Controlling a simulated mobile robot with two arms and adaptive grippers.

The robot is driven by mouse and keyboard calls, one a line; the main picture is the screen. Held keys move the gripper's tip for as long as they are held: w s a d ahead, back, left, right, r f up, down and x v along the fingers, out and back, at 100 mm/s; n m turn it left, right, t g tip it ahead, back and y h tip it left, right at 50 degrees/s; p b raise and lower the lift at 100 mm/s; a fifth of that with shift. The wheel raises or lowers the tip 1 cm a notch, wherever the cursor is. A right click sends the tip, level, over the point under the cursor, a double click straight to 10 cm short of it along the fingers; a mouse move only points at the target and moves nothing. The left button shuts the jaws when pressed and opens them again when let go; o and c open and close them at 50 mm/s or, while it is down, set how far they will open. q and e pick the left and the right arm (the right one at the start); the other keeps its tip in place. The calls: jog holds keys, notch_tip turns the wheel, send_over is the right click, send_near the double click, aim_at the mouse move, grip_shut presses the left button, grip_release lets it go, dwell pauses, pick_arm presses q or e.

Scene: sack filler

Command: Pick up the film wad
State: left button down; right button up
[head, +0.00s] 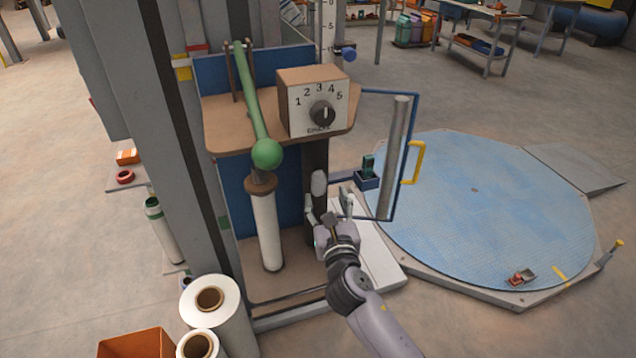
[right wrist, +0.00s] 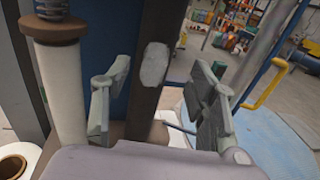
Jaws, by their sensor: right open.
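The film wad (head: 319,184) is a pale, whitish-grey oval lump against the dark upright post of the wrapping machine. In the right wrist view the film wad (right wrist: 154,64) shows ahead, between the two fingers and near the level of their tips. My right gripper (head: 328,205) is open and empty, just in front of and below the wad in the head view. Its fingers (right wrist: 160,78) stand apart on either side of the post, with a gap to the wad on both sides. My left gripper is not in view.
A white film roll (head: 267,230) stands left of my right gripper, under a green-knobbed lever (head: 266,152). A hinged blue frame with a grey roller (head: 394,160) and yellow handle (head: 419,163) is close on the right. A blue turntable (head: 480,200) lies beyond it.

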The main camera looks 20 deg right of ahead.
aim_at(319, 177)
jog(key=w, duration=0.6)
jog(key=w+d, duration=0.1)
jog(key=w, duration=0.2)
jog(key=shift+f, duration=0.1)
jog(key=shift+s, duration=0.1)
jog(key=c, duration=1)
jog(key=shift+c, duration=0.2)
